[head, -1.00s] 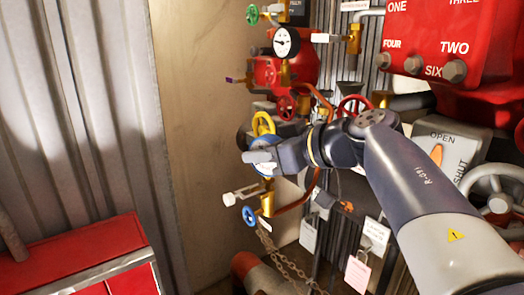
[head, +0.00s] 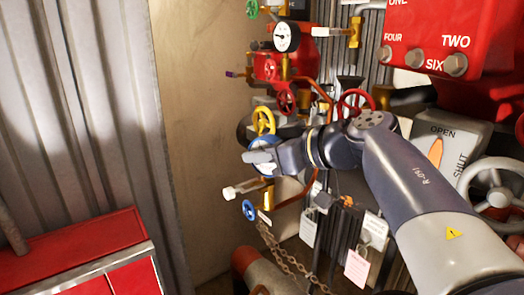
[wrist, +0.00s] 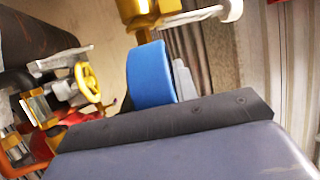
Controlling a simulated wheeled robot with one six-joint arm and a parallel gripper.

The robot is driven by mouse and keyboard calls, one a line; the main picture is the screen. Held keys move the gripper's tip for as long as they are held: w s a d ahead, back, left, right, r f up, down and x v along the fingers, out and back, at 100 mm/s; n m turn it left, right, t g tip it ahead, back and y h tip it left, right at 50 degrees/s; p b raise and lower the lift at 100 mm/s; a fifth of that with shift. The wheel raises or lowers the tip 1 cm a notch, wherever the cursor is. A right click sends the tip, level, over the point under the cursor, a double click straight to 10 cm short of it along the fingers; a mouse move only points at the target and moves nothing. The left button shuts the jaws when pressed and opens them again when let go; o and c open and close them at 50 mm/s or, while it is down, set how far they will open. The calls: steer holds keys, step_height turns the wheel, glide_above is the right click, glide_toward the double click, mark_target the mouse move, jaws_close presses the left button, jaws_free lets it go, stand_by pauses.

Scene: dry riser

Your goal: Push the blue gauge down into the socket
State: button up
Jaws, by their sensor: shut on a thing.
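The blue gauge (wrist: 150,76) shows edge-on as a blue drum in the wrist view, between the fingers of my gripper (wrist: 165,92). In the head view only part of its blue rim (head: 263,141) shows behind my gripper (head: 261,159). My gripper is shut on the gauge. A brass fitting (head: 267,195) with a white-ended lever stands just below the gauge in the head view. The same brass fitting (wrist: 150,14) is at the top of the wrist view, close to the gauge. The socket's mouth is hidden, so I cannot tell how deep the gauge sits.
A yellow handwheel (head: 264,121) is just above my gripper. A small blue handwheel (head: 249,210) and a chain (head: 285,262) hang below. Red handwheels, a white dial gauge (head: 286,37) and a red numbered box (head: 440,38) crowd above. Left is a red cabinet (head: 75,250).

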steer(key=shift+f, duration=0.25)
steer(key=o, duration=1.1)
